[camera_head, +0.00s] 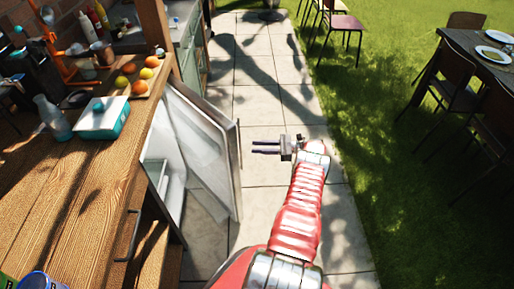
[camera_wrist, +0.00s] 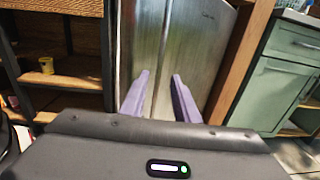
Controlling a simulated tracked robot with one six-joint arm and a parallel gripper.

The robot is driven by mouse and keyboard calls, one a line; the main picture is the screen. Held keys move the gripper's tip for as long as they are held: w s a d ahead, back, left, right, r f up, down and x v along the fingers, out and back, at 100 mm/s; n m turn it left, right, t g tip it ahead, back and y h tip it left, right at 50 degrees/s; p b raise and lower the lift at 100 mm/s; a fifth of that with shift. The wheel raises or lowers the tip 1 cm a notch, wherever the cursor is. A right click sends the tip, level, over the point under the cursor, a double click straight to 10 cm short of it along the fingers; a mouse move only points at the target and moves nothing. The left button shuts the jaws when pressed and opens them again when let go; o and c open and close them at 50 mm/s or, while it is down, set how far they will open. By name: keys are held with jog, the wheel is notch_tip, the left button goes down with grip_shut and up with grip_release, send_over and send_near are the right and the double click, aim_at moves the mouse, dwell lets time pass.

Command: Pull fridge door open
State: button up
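The fridge door (camera_head: 208,150) stands swung out from the counter in the head view, with its pale inner side and part of the fridge interior (camera_head: 163,180) showing. The wrist view shows its silver front (camera_wrist: 195,55), with a dark vertical line between my fingers. My gripper (camera_head: 266,147) is to the right of the door in the head view, over the paving, with a visible gap between its fingertips and the door's edge. In the wrist view my gripper (camera_wrist: 159,95) has its two purple fingers apart, with nothing held between them.
The wooden counter (camera_head: 75,185) at the left holds a teal box (camera_head: 102,118), fruit on a board and bottles. Paving (camera_head: 265,100) runs beside it, then grass with chairs and a table. The wrist view shows wooden shelves (camera_wrist: 62,80) and a green cabinet (camera_wrist: 285,85).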

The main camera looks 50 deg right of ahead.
jog(key=shift+c, duration=0.8)
jog(key=shift+h, duration=0.3)
jog(key=d+r, duration=0.1)
jog(key=r, duration=0.2)
jog(key=d+r, duration=0.1)
jog(key=r, duration=0.2)
jog(key=d+r, duration=0.1)
jog(key=r, duration=0.2)
jog(key=shift+w+d, duration=0.15)
jog(key=shift+d, duration=0.1)
grip_shut()
jog(key=s+a+r+m+t+h, duration=0.45)
jog(key=a+r+m, duration=0.65)
jog(key=m, duration=0.3)
jog(key=s+a+f+m+h, duration=0.2)
jog(key=s+a+m, duration=0.2)
jog(key=a+m, duration=0.5)
jog(key=shift+s+a+f+g, duration=0.2)
jog(key=shift+a+g, duration=0.25)
jog(key=shift+a, duration=0.15)
